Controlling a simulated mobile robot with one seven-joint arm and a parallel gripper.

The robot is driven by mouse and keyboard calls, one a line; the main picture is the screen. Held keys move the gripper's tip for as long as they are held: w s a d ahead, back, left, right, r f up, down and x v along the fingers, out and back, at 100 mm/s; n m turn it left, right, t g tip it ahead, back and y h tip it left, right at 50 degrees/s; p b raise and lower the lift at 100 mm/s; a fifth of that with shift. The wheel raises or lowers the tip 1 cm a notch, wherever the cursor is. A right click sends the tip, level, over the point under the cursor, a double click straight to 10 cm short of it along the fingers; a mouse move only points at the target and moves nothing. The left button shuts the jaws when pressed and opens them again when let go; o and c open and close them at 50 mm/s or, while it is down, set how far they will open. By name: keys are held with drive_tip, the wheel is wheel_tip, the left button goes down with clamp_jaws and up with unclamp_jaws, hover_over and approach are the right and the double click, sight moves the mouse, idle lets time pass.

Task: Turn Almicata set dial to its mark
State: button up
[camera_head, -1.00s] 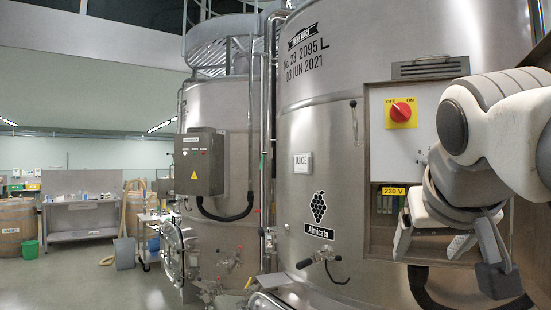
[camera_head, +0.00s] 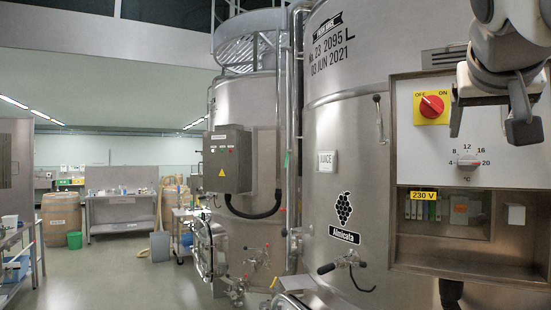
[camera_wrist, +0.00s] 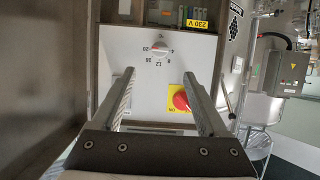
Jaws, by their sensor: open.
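The knob's exact pointer angle is too small to read. In the wrist view the dial (camera_wrist: 159,47) appears upside down, beyond and between the fingertips. My gripper (camera_head: 488,133) is open and empty in front of the upper panel, above the dial in the head view. Its two fingers also show spread in the wrist view (camera_wrist: 160,75). It is apart from the dial.
A red OFF/ON switch (camera_head: 432,106) on a yellow plate sits upper left of the dial. Below is a recessed box with a 230 V label (camera_head: 423,195). A valve handle (camera_head: 340,264) sticks out from the vat at lower left. Open floor lies left.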

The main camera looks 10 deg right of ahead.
sight(469, 162)
drive_tip(key=p+x, duration=0.1)
drive_tip(key=x, duration=1.2)
drive_tip(key=shift+w+p, duration=0.1)
drive_tip(key=shift+p, duration=0.3)
clamp_jaws()
